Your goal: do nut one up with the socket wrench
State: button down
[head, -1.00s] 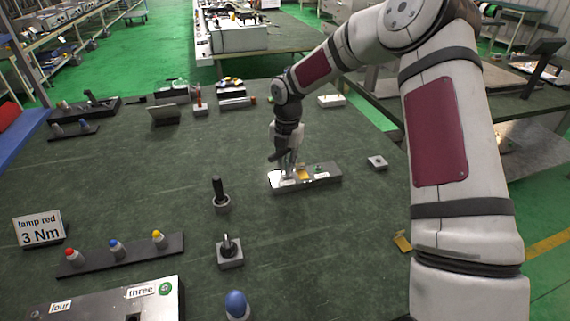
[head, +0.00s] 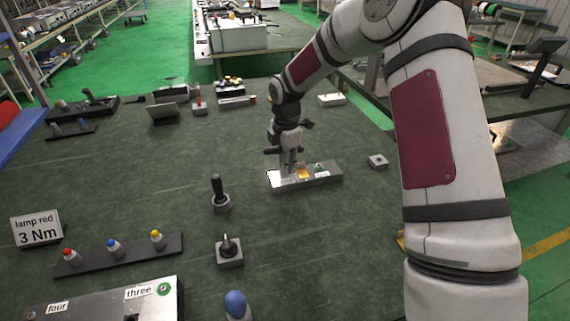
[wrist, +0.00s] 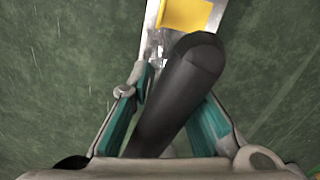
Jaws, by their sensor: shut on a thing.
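My gripper (head: 287,160) is over the left part of a silver plate (head: 325,178) on the green table. In the wrist view my gripper (wrist: 165,110) is shut on a thick black handle (wrist: 185,85), which I take to be the socket wrench. The handle runs at a slant between the two teal-lined fingers. Its lower end, and any nut under it, are hidden. The plate carries a yellow block (head: 302,173), also in the wrist view (wrist: 186,14), and a small green-ringed fitting (head: 319,167) with a white label beside it. I cannot read that label.
Left of the plate stand a black-handled tool in a round holder (head: 221,198) and a square block with a post (head: 229,252). A sign (head: 36,229) reads "lamp red 3 Nm". A small grey block (head: 378,161) lies to the right.

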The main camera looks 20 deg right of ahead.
jog(key=m, duration=0.4)
jog(key=shift+s+b, duration=0.1)
jog(key=shift+b, duration=0.2)
jog(key=shift+m, duration=1.1)
jog(key=shift+m+b, duration=0.35)
jog(key=shift+m, duration=0.55)
